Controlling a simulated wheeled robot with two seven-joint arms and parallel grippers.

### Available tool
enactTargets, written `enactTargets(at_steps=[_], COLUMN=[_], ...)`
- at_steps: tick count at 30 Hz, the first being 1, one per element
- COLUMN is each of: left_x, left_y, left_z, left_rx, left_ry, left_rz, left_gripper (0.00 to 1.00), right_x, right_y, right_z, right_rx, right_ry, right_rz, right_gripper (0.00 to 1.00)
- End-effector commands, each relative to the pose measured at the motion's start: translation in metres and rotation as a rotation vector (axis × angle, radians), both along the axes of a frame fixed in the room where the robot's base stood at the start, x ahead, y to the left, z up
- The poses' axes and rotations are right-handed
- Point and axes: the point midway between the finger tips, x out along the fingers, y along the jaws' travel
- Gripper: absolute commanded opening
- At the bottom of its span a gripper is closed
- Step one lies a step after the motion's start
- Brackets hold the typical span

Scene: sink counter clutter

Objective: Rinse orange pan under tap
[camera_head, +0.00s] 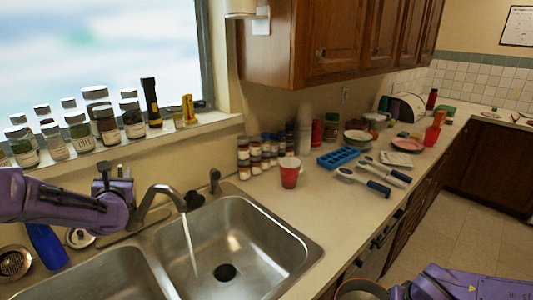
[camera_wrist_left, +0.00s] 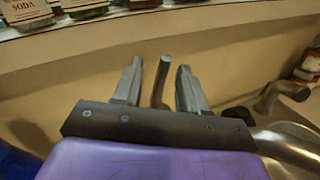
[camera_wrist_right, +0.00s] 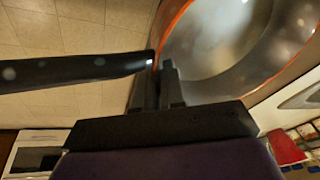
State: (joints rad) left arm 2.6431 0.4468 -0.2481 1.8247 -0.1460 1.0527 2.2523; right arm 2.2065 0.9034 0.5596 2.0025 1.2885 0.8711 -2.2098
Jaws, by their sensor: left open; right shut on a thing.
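The orange pan (camera_head: 358,286) shows at the bottom edge of the head view, mostly cut off. In the right wrist view its grey inside (camera_wrist_right: 225,45) and orange rim are large, with a black handle (camera_wrist_right: 75,69). My right gripper (camera_wrist_right: 163,75) is shut on the handle close to the pan. The tap (camera_head: 150,200) stands behind the sink, and water (camera_head: 190,245) runs from it into the right basin.
The double sink (camera_head: 230,240) has a drain in its right basin. A red cup (camera_head: 289,172), spice jars (camera_head: 262,155), a blue tray (camera_head: 338,157) and utensils stand on the counter to the right. Bottles line the window sill. A blue bottle (camera_head: 46,246) stands left of the tap.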

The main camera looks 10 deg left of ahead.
Motion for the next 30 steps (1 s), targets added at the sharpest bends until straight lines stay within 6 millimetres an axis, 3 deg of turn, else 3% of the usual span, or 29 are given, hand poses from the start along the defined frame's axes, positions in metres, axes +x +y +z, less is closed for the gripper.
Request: enactTargets(at_steps=[10, 14, 30], left_x=[0.0071, 0.0086, 0.0098], left_y=[0.0038, 0.0038, 0.0020], left_z=[-0.0014, -0.0026, -0.0028], left_rx=[0.000, 0.002, 0.003], left_ry=[0.001, 0.003, 0.004], left_rz=[0.000, 0.001, -0.004], left_gripper=[0.42, 0.00, 0.00], right_x=[0.0011, 0.0023, 0.0018], right_y=[0.0005, 0.0004, -0.0004], right_z=[0.0013, 0.0005, 0.0006], right_rx=[0.001, 0.001, 0.001], right_ry=[0.000, 0.002, 0.001], right_rz=[0.000, -0.001, -0.002], right_gripper=[0.00, 0.00, 0.00])
